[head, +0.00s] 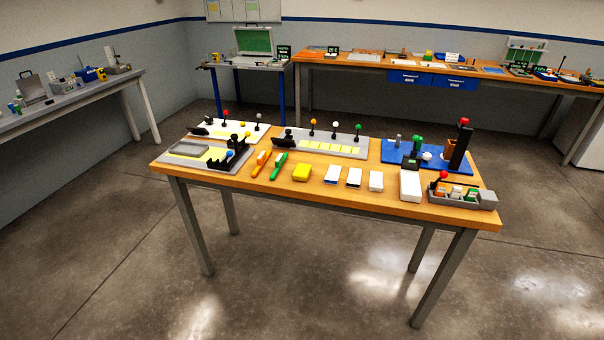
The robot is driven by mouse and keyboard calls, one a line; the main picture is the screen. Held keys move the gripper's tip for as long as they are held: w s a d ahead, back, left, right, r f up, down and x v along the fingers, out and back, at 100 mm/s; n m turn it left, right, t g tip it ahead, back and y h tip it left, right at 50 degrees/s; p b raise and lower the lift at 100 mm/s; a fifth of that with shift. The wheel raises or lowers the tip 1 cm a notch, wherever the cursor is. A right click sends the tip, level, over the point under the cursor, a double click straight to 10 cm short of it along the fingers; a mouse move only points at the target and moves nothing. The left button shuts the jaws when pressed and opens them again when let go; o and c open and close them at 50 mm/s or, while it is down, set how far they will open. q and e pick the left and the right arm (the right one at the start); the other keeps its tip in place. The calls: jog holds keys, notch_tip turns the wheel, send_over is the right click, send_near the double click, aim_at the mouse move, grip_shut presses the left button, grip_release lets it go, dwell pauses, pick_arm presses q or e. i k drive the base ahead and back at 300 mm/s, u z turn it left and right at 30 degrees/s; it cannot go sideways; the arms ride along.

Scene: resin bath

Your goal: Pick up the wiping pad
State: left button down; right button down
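A small yellow block (302,173) lies near the front middle of the wooden table (270,192); it looks most like a pad, but I cannot tell for certain that it is the wiping pad. To its right are several white blocks, one of them (332,174) with a blue lower edge. To its left lie a green-handled tool (279,165) and an orange-handled tool (259,164). Neither of my grippers shows in the head view.
A grey tray station (188,150) is at the table's left. Grey panels with coloured knobs stand behind, a blue base (395,160) at the right back, and a grey bin (434,198) at the right corner. Open floor (300,280) lies in front.

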aim_at(302, 171)
jog(key=z, duration=0.6)
jog(key=i, duration=1.35)
jog(key=u, duration=1.95)
